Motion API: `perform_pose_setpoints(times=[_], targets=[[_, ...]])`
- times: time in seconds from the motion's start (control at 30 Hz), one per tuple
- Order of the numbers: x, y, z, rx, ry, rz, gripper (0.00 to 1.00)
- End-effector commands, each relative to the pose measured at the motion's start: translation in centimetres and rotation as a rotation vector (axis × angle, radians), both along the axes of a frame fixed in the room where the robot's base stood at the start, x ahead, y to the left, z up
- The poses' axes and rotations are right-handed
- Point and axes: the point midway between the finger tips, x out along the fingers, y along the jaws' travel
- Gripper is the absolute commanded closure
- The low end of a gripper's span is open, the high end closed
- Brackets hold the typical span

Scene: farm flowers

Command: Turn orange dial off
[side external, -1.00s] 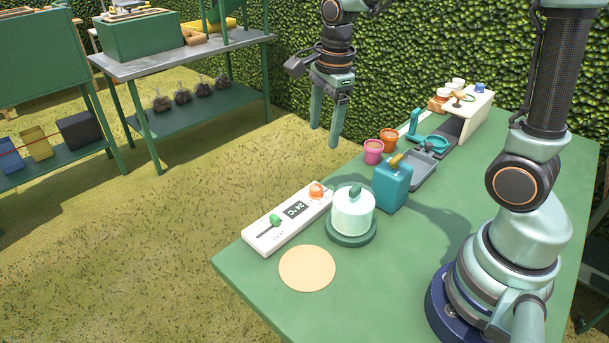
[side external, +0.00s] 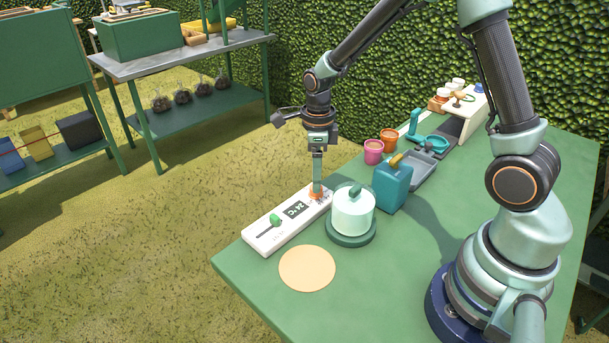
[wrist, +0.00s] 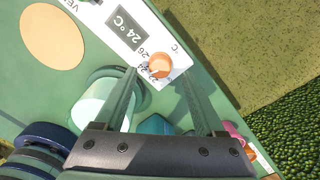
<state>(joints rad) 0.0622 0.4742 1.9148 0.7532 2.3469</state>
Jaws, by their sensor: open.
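The orange dial (side external: 313,194) sits at the far right end of a white control panel (side external: 262,239), partly hidden behind my gripper in the side view. In the wrist view the orange dial (wrist: 160,65) shows whole, with printed numbers beside it. My gripper (side external: 317,192) points down over the dial. In the wrist view my gripper (wrist: 160,75) is open, with one finger on each side of the dial. I cannot tell whether the fingers touch it.
A white-and-green domed jar (side external: 353,212) stands close beside the panel. A teal can (side external: 392,188), pink pot (side external: 373,152) and orange pot (side external: 388,141) stand farther along. A flat tan disc (side external: 307,268) lies near the table corner. The green table (side external: 400,285) is clear in front.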

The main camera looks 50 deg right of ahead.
Motion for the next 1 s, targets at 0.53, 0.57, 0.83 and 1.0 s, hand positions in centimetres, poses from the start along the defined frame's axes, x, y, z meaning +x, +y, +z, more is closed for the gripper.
perform_pose_setpoints(times=[0.53,0.57,0.83,1.0], targets=[[0.0,0.0,-3.1,0.0,0.0,0.001,0.28],[0.0,0.0,-3.1,0.0,0.0,0.001,0.28],[0.0,0.0,-3.0,0.0,-0.001,0.001,1.0],[0.0,0.0,-3.0,0.0,-0.001,0.009,1.0]])
